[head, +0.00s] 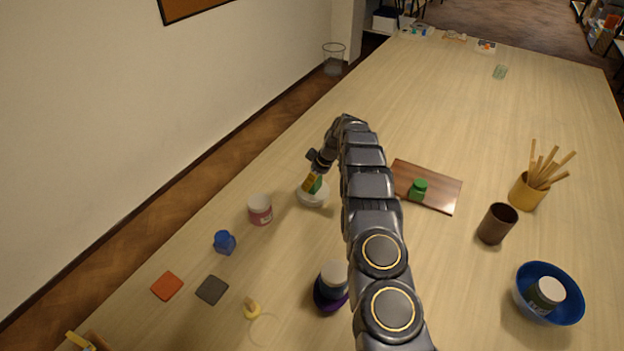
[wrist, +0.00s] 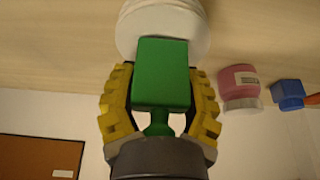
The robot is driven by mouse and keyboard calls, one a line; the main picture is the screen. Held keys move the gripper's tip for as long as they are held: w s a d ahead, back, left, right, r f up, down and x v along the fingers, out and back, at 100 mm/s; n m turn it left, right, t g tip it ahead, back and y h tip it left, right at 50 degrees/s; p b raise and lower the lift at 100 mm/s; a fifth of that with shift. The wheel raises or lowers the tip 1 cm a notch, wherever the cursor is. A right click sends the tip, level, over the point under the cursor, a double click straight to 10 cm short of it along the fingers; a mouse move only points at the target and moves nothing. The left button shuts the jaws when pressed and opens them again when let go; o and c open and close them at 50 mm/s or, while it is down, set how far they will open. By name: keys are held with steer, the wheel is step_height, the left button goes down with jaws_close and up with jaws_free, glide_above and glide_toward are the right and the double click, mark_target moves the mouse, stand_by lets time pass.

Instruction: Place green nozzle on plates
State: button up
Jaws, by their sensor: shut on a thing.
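The green nozzle (wrist: 161,75) is between the yellow fingers of my gripper (wrist: 160,97) in the wrist view, and the fingers are shut on it. In the head view the nozzle (head: 318,185) shows as a small green patch beside the yellow fingers of my gripper (head: 311,183). The white round plates (head: 314,199) stand on the table left of my arm, with the gripper at their far side, just above. The plates (wrist: 180,15) also show behind the nozzle in the wrist view. I cannot tell whether the nozzle touches them.
A pink-and-white jar (head: 260,210) and a blue object (head: 224,242) stand left of the plates. A wooden board (head: 440,191) with a green jar (head: 418,190) lies right of my arm. A dark-blue jar with a pale lid (head: 333,278) stands nearer. The far table is mostly clear.

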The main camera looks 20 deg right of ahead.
steer(key=o, duration=1.1)
steer(key=shift+f, duration=0.1)
steer(key=v, duration=1.1)
steer(key=s+a+r+m+g, duration=0.1)
steer(key=s+a+r+m, duration=0.1)
steer(key=s+a+r, duration=0.55)
steer(key=s+a+r+m+g+h, duration=0.15)
steer(key=s+r, duration=0.35)
steer(key=s, duration=0.7)
steer(key=s+a+r+m+g, duration=0.1)
steer(key=s+a+r+m, duration=0.3)
steer(key=s, duration=0.9)
steer(key=shift+m+g+h, duration=0.75)
steer(key=shift+m+h, duration=0.1)
steer(key=shift+h, duration=0.1)
steer(key=s+d, duration=0.1)
steer(key=s, duration=0.3)
steer(key=s+d, duration=0.1)
steer(key=s, duration=0.4)
steer(key=s+d+f, duration=0.1)
steer(key=s, duration=0.4)
steer(key=shift+s, duration=0.15)
